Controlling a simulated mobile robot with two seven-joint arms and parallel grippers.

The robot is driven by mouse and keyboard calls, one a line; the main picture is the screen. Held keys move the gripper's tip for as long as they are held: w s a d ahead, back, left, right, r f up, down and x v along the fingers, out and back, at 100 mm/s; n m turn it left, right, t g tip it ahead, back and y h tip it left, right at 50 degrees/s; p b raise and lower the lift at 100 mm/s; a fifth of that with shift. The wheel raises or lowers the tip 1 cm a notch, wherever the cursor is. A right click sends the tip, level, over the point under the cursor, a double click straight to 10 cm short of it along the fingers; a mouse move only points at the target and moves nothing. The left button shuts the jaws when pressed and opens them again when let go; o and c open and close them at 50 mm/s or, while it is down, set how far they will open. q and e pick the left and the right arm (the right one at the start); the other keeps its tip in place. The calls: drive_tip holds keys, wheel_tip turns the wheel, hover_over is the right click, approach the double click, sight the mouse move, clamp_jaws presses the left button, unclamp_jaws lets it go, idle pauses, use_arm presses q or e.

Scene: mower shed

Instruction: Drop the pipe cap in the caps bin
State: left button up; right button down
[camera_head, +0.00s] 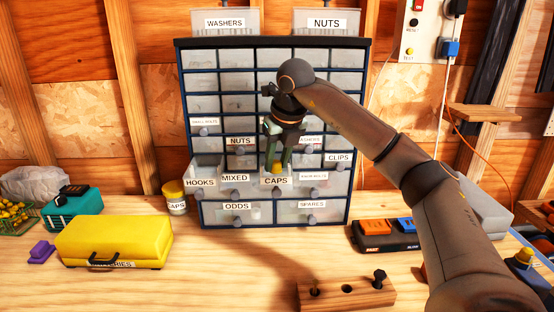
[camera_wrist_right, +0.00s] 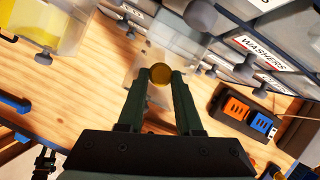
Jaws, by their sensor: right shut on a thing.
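My right gripper (camera_head: 277,164) is in front of the small-parts cabinet, above the drawer labelled CAPS. It is shut on the pipe cap, a small round brass-yellow piece that shows between the fingertips in the wrist view (camera_wrist_right: 160,74). The caps bin (camera_head: 275,181) is a clear drawer in the middle of the cabinet and appears pulled out. In the wrist view a translucent drawer lies just beyond the fingertips; its label is not readable there. The inside of the caps bin is hidden in the head view.
The cabinet (camera_head: 374,100) has several labelled drawers, with HOOKS (camera_head: 202,183) and MIXED (camera_head: 235,179) to the left. A CAPS jar (camera_head: 174,198), a yellow case (camera_head: 115,238), a battery charger (camera_head: 385,243) and a holed wooden block (camera_head: 347,293) stand on the bench.

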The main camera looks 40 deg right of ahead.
drive_tip(key=c, duration=0.5)
unclamp_jaws()
drive_tip(key=p+v, duration=0.1)
drive_tip(key=v, duration=1.1)
drive_tip(key=shift+r, duration=0.3)
